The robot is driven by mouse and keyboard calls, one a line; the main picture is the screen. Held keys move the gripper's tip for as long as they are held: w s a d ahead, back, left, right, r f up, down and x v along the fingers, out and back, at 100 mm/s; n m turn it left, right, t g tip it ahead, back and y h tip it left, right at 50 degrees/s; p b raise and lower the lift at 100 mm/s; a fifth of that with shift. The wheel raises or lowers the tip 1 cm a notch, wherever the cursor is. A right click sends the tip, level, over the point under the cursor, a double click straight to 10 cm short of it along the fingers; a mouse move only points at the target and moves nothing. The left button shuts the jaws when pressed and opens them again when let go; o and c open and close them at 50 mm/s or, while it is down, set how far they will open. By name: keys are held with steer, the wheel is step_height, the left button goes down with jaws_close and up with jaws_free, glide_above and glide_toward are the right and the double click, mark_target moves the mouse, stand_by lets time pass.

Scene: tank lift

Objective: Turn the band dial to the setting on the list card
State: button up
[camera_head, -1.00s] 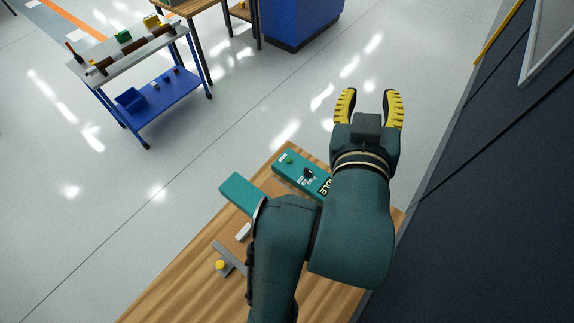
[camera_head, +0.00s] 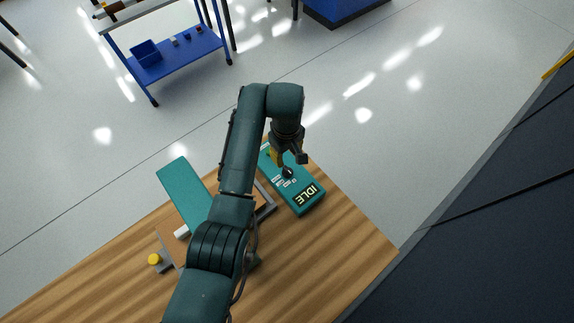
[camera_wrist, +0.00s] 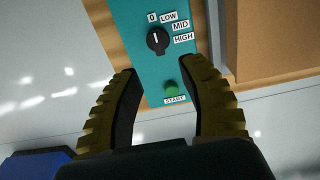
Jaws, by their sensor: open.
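The band dial (camera_wrist: 158,41) is a round black knob on a teal control box (camera_wrist: 183,60) in the wrist view. Labels 0, LOW, MID and HIGH sit around it, and its white mark points up, towards 0. A green START button (camera_wrist: 172,89) is on the same box. My gripper (camera_wrist: 160,72) is open, its yellow-black fingers apart with the button between them and the dial just beyond the tips. In the head view my gripper (camera_head: 288,160) hangs over the box (camera_head: 309,203), close to the dial (camera_head: 288,172); the display reads IDLE. I cannot make out a list card.
A wooden table (camera_head: 345,250) bears the box, with bare room to its right. A teal slab (camera_head: 187,190) stands left of my arm, with a yellow knob (camera_head: 155,259) near it. A blue cart (camera_head: 180,55) stands on the floor behind.

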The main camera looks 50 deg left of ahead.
mark_target(287, 170)
step_height(287, 170, down, 10)
steer(key=shift+w+f+b, duration=0.1)
steer(key=shift+w+b, duration=0.05)
steer(key=shift+b, duration=0.45)
jaws_close()
